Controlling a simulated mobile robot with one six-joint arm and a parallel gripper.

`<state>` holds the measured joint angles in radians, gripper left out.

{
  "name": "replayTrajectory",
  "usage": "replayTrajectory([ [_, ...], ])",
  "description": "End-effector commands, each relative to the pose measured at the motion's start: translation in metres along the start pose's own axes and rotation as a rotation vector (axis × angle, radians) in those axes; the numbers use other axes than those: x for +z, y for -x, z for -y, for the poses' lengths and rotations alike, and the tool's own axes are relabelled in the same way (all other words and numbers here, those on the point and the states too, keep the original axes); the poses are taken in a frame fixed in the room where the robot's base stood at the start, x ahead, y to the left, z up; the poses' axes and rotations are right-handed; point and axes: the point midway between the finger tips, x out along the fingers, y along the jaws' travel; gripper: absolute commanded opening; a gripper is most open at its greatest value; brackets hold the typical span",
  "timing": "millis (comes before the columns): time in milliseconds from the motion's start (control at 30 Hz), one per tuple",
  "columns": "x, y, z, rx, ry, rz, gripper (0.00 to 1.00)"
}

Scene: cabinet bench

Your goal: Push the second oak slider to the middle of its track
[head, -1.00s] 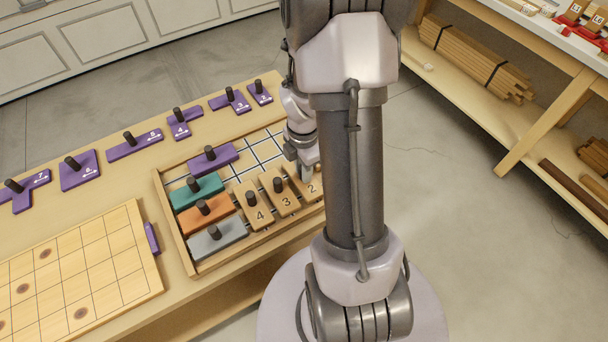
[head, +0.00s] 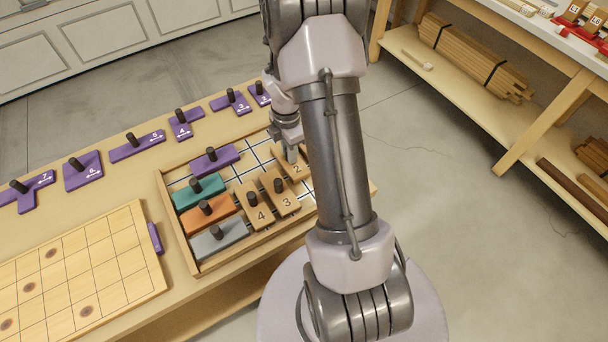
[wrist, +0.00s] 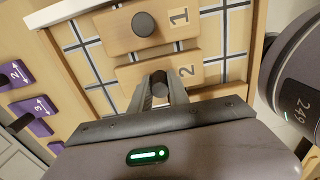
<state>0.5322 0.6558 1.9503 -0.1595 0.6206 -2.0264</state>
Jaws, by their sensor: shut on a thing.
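The second oak slider (head: 296,170), marked 2, lies in the wooden tray, set farther back than oak sliders 3 (head: 285,202) and 4 (head: 260,218). My gripper (head: 291,153) is down at slider 2 and hides its peg in the head view. In the wrist view, my gripper's fingers (wrist: 160,92) are shut around the dark peg of slider 2 (wrist: 190,69). Oak slider 1 (wrist: 115,36) lies beside it with its peg free, and gridded tray floor shows at both ends of slider 2. My arm hides slider 1 in the head view.
A purple block (head: 214,160), a teal block (head: 199,192), an orange block (head: 208,213) and a grey block (head: 219,237) fill the tray's left side. Purple numbered pieces, one marked 5 (head: 138,146), line the bench behind. A gridded board (head: 110,285) lies at left.

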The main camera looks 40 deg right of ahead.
Motion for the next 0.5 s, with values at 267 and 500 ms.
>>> replayTrajectory([
  [267, 0.0, -0.0001, 0.0003, 0.0, 0.0, 0.0, 0.44],
  [500, 0.0, 0.0006, 0.0004, 0.0, -0.001, 0.0, 0.44],
])
